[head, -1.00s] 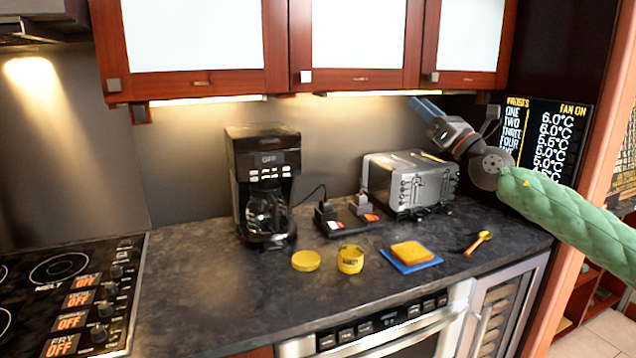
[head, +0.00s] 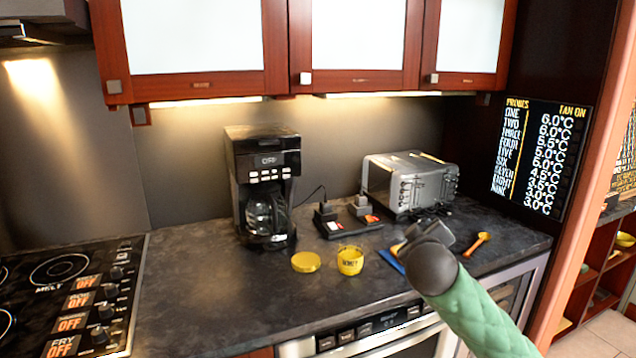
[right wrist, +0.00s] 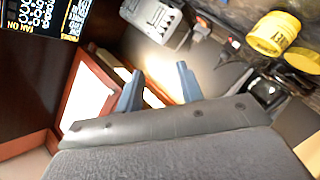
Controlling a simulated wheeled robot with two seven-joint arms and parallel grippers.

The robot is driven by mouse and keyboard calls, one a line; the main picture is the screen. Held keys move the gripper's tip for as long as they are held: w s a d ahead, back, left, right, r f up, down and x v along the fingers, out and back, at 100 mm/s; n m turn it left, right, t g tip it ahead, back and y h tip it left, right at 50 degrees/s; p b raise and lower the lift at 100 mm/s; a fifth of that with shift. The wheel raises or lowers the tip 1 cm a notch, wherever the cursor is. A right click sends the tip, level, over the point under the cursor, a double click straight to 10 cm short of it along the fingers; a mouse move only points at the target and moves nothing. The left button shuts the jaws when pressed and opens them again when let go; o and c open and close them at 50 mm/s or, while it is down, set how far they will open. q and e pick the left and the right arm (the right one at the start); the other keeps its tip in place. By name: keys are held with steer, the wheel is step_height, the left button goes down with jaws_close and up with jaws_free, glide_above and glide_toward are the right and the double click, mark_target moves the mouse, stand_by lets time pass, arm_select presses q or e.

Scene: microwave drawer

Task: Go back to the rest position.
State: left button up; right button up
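My right arm comes in from the lower right in the head view, its dark wrist joint (head: 432,268) in front of the counter's right part. Its fingers are not clear there. In the right wrist view the blue fingers of my right gripper (right wrist: 158,88) stand apart with nothing between them. My left gripper is not in view.
The counter (head: 200,285) bears a coffee maker (head: 262,185), a toaster (head: 410,180), a yellow jar (head: 350,260), its lid (head: 306,262) and an orange-handled spoon (head: 478,242). A blue mat (head: 389,259) is mostly hidden behind my arm. Cabinets (head: 355,45) hang above.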

steer(key=s+a+f+g+y, duration=0.2)
steer(key=s+f, duration=0.2)
steer(key=f, duration=0.3)
steer(key=s+a+f+g+y, duration=0.1)
steer(key=s+a+f+g, duration=0.1)
steer(key=s+f, duration=0.45)
steer(key=s+a+f+m+g+y, duration=0.1)
steer(key=s+f+g, duration=0.2)
steer(key=s+f, duration=0.7)
steer(key=s+a+f+m+g, duration=0.1)
steer(key=s+a+f+g, duration=0.1)
steer(key=s+f, duration=0.9)
steer(key=s+a+f+m+g+y, duration=0.1)
steer(key=s+f+g, duration=0.3)
steer(key=s+f, duration=0.6)
steer(key=s+a+m+p, duration=0.1)
steer(key=s, duration=0.1)
steer(key=shift+s+a+f+y, duration=0.15)
steer(key=shift+s+a+y, duration=0.15)
steer(key=shift+s, duration=0.1)
